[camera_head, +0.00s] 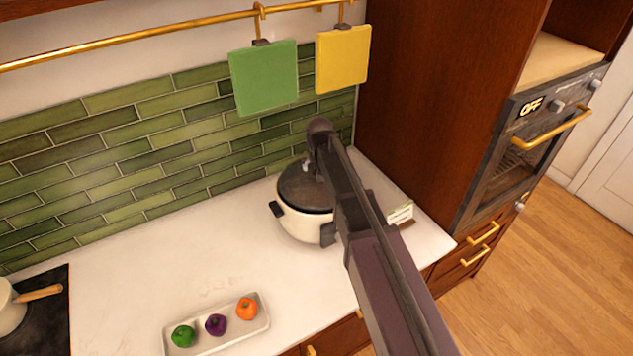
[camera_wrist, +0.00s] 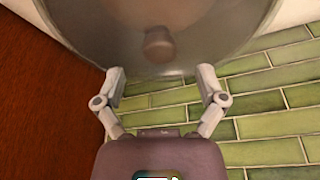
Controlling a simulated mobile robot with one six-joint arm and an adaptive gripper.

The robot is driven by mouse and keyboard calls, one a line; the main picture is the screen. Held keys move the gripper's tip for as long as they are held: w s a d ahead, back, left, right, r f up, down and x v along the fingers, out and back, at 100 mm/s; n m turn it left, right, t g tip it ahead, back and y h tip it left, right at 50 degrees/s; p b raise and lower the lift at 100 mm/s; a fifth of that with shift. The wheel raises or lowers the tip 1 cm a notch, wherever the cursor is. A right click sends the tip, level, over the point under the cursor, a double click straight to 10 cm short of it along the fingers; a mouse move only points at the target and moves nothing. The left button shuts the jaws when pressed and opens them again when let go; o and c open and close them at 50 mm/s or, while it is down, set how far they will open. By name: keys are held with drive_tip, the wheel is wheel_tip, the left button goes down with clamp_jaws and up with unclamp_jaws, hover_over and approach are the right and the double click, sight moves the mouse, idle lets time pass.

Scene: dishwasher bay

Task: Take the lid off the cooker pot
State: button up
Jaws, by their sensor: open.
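The cooker pot (camera_head: 302,226) is cream white with dark side handles and stands on the counter near the tall wooden cabinet. Its dark round lid (camera_head: 298,190) sits on top; the arm covers its right part. In the wrist view the lid (camera_wrist: 105,30) fills the top, with its brown knob (camera_wrist: 158,45) near the middle. My gripper (camera_wrist: 160,72) is open and empty, its fingers spread to either side of the knob's line. The knob is beyond the fingertips, and I cannot tell the exact gap. In the head view my arm mostly hides the gripper.
A white tray (camera_head: 222,340) with green, purple and orange vegetables lies at the counter's front. A white pot (camera_head: 8,310) stands on the hob at left. Green and yellow boards (camera_head: 264,77) hang behind. A small card (camera_head: 400,214) stands right of the arm. Middle-left counter is clear.

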drive_tip(key=shift+b+x, duration=1.95)
drive_tip(key=shift+x, duration=0.3)
drive_tip(key=shift+c, duration=0.2)
clamp_jaws()
